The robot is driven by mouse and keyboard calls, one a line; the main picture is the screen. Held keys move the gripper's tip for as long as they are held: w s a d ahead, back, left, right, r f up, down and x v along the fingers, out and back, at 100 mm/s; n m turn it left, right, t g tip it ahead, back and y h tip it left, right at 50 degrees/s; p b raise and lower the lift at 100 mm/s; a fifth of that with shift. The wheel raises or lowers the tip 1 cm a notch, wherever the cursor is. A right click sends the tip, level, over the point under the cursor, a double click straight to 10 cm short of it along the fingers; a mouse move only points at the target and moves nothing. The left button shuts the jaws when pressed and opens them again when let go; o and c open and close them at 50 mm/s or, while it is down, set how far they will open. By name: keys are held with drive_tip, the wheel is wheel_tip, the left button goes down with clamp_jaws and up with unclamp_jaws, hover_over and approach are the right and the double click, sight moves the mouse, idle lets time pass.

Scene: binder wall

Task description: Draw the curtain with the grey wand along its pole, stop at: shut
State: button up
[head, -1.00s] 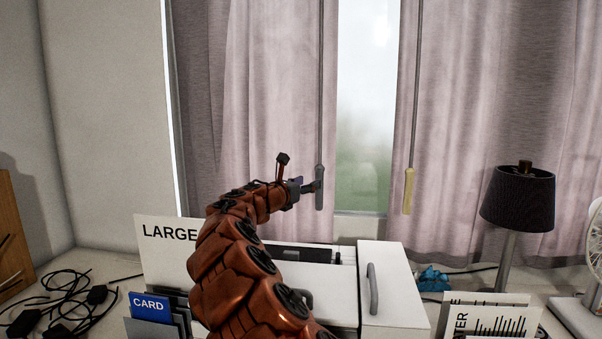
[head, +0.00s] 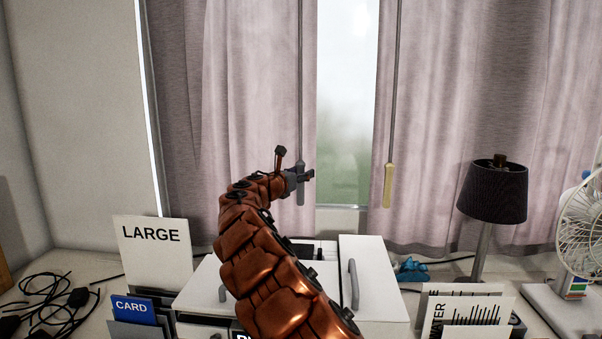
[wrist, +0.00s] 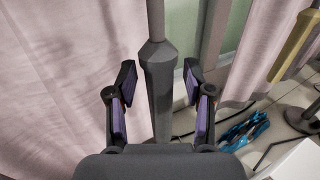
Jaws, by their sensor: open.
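The grey wand (head: 300,188) hangs from the left curtain (head: 245,110), at that curtain's right edge. The left curtain and the right curtain (head: 460,90) have a strip of bright window (head: 345,110) between them. My gripper (head: 308,175) is at the grey wand's thick handle in the head view. In the wrist view the wand handle (wrist: 158,85) stands upright between the two open fingers of my gripper (wrist: 158,85), with a visible space on each side. A second wand with a yellow handle (head: 388,185) hangs at the right curtain's left edge.
White boxes with handles (head: 375,275) stand on the desk below the window. A dark lamp (head: 493,190) and a fan (head: 582,225) stand at the right. A LARGE sign (head: 152,250) and black cables (head: 45,300) are at the left.

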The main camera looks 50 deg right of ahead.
clamp_jaws()
idle(0.5)
